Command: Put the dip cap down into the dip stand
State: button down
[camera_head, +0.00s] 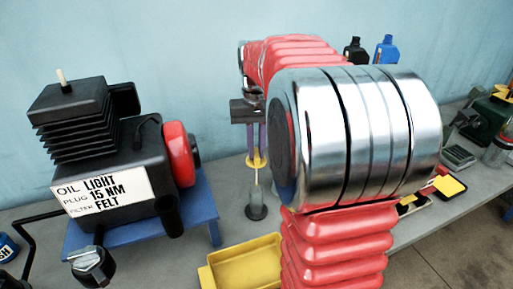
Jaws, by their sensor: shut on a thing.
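My gripper (255,150) hangs fingers-down left of my arm's large metal joint. Its purple fingers are closed around the top of the yellow dip cap (257,162). A thin pale rod runs down from the cap toward the dark dip stand (257,210), a small upright cylinder on the bench. The cap is above the stand, apart from it. The rod's lower end appears at or inside the stand's mouth, but I cannot tell how deep it reaches. My arm hides the area just right of the stand.
A black machine (105,140) with a red round part stands on a blue bench stand (198,198) at left. A yellow tray (245,265) lies in front of the dip stand. Black (355,52) and blue (386,52) bottles stand behind my arm. Several items lie at right.

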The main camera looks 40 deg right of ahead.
dwell(0.4)
jog(key=shift+f, duration=4.45)
jog(key=shift+f, duration=1.15)
jog(key=c, duration=1.7)
grip_release()
notch_tip(320, 180, up, 14)
jog(key=shift+f, duration=0.15)
